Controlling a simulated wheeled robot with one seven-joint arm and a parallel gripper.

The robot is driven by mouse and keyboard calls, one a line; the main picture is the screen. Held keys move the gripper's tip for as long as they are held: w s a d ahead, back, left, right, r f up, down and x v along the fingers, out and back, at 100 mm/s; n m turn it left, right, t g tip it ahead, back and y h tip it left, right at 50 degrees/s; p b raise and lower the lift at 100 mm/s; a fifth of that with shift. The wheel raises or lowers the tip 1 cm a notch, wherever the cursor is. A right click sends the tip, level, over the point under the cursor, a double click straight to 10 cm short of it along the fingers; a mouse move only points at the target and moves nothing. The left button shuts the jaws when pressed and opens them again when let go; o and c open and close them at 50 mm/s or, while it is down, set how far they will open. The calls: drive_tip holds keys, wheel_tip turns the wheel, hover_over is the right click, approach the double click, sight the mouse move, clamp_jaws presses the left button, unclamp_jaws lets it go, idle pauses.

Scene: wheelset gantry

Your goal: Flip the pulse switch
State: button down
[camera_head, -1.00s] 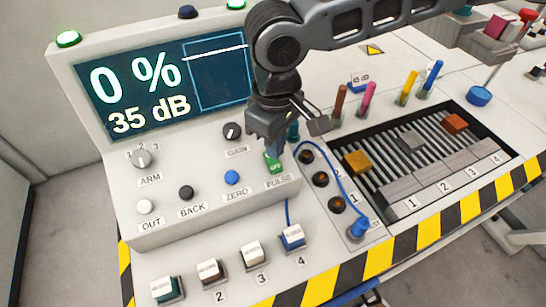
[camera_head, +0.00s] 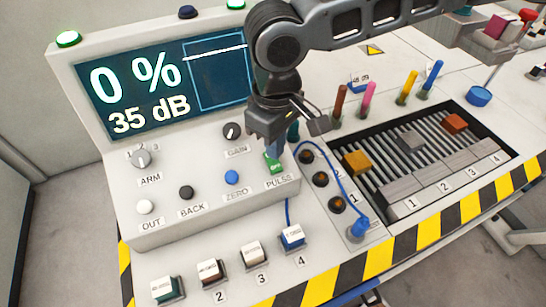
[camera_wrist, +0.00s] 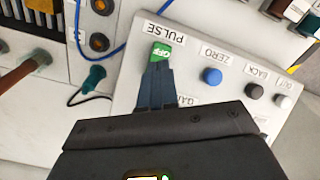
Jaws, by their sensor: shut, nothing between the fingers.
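The pulse switch (camera_head: 274,163) is a small green rocker above the PULSE label on the sloped console front. It also shows in the wrist view (camera_wrist: 160,53), where its green face bears lettering that looks like OFF. My gripper (camera_head: 272,148) is shut and empty, pointing down at the switch. In the wrist view, the closed dark fingertips (camera_wrist: 159,66) are right at the edge of the green rocker and cover part of it. I cannot tell whether they touch it.
The blue ZERO button (camera_head: 232,177) and black BACK button (camera_head: 186,192) are left of the switch. The GAIN knob (camera_head: 232,131) is above. A blue cable (camera_head: 335,180) loops close on the right. The screen (camera_head: 165,82) reads 0 % and 35 dB.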

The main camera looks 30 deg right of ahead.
sight(274, 165)
drive_tip(key=shift+f+b, duration=0.65)
drive_tip(key=shift+f, duration=0.75)
idle(0.8)
wheel_tip(274, 165, up, 7)
drive_tip(key=p, duration=0.7)
drive_tip(key=shift+a, duration=0.1)
idle(0.5)
